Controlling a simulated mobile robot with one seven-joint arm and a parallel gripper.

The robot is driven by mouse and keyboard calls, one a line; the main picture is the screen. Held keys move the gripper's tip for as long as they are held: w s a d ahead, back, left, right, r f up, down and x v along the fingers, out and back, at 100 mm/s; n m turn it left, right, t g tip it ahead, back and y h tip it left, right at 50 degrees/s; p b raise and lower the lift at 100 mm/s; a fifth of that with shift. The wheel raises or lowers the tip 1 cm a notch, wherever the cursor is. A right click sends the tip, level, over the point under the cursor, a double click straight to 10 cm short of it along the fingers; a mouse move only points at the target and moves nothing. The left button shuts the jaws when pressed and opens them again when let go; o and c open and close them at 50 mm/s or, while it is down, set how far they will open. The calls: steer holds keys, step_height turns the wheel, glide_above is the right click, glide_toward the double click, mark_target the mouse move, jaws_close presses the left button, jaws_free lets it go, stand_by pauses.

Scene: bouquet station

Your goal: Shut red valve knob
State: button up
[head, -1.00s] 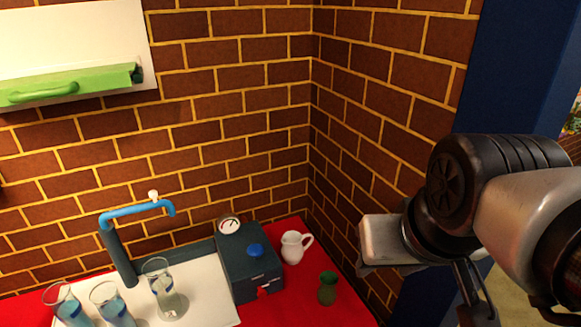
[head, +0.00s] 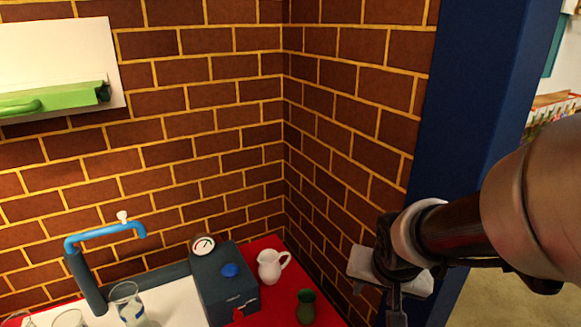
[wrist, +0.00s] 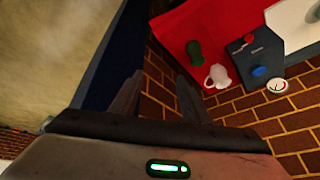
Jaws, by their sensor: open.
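The red valve knob (head: 238,315) is on the front of a dark grey box (head: 222,283) at the bottom of the head view. The box also carries a blue knob (head: 231,270) and a round gauge (head: 202,245). In the wrist view the red knob (wrist: 236,46) shows small on the box (wrist: 266,40), near the blue knob (wrist: 260,71). My gripper (wrist: 158,92) is open and empty, its fingers apart.
A white pitcher (head: 270,267) and a green vase (head: 306,306) stand on the red cloth (head: 335,312) between the box and my arm. A blue tap (head: 105,233) and glasses (head: 127,302) are at left. Brick walls meet behind; a blue pillar (head: 455,130) is at right.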

steer(key=w+a+f+m+y, duration=0.2)
steer(key=a+f+m, duration=0.15)
steer(key=f, duration=1.05)
steer(key=s+a+f+m+t+y+b, duration=0.1)
steer(key=s+a+f+m+y+b, duration=0.15)
steer(key=a+f+m+y, duration=0.85)
steer(key=m+t+h+b, duration=0.55)
steer(key=m+b, duration=0.45)
steer(key=m, duration=0.2)
glide_toward(239, 317)
steer(key=b+x, duration=0.6)
steer(key=x, duration=0.2)
steer(key=shift+w+f, duration=0.1)
steer(key=shift+f, duration=0.05)
